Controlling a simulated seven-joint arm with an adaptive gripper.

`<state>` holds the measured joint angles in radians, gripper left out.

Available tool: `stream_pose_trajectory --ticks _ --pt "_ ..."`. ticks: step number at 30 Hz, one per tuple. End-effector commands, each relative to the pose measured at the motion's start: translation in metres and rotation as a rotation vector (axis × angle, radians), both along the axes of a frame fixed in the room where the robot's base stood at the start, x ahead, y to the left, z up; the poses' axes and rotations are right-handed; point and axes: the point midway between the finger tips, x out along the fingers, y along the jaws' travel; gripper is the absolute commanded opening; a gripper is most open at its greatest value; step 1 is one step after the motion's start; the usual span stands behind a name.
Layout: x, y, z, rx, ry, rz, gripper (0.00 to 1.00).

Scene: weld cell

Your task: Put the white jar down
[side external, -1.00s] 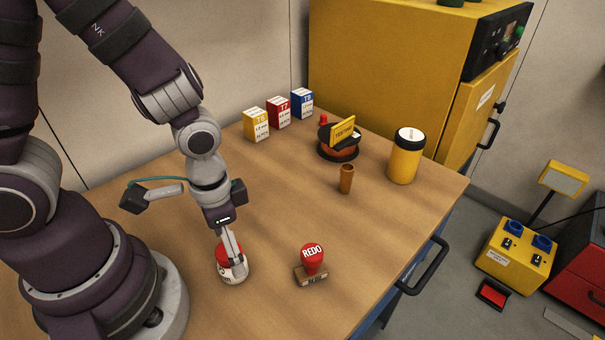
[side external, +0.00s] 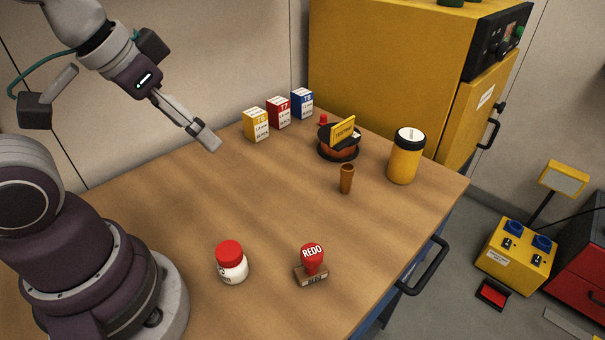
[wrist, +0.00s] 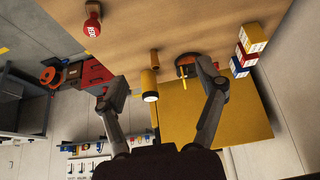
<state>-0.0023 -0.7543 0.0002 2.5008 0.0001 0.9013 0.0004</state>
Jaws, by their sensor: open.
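The white jar (side external: 232,268) with a red lid stands upright on the wooden table (side external: 285,215), near my base in the side view. Nothing touches it. My gripper (side external: 207,140) is raised above the table's far left part, well away from the jar, and holds nothing. In the wrist view my gripper's two fingers (wrist: 156,85) are spread wide apart with nothing between them. I cannot make out the jar in the wrist view.
A red REDO stamp (side external: 312,262) stands right of the jar. Behind are a brown cup (side external: 347,179), a yellow canister (side external: 405,156), a dark round holder (side external: 338,146) with a yellow tag, and yellow (side external: 256,125), red (side external: 279,113) and blue (side external: 302,103) boxes. The table's middle is clear.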

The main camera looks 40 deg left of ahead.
Motion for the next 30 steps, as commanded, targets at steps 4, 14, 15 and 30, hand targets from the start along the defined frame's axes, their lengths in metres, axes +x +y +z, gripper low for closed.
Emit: stream_pose_trajectory --ticks 4,14,15,30 --pt "0.0 0.0 0.0 0.0 0.002 -0.001 0.7" --pt "0.005 0.005 -0.016 -0.095 0.143 0.139 0.7" --pt "0.006 0.008 -0.025 -0.153 0.215 0.216 0.7" --pt "-0.02 0.049 -0.124 -1.187 1.022 1.225 0.7"
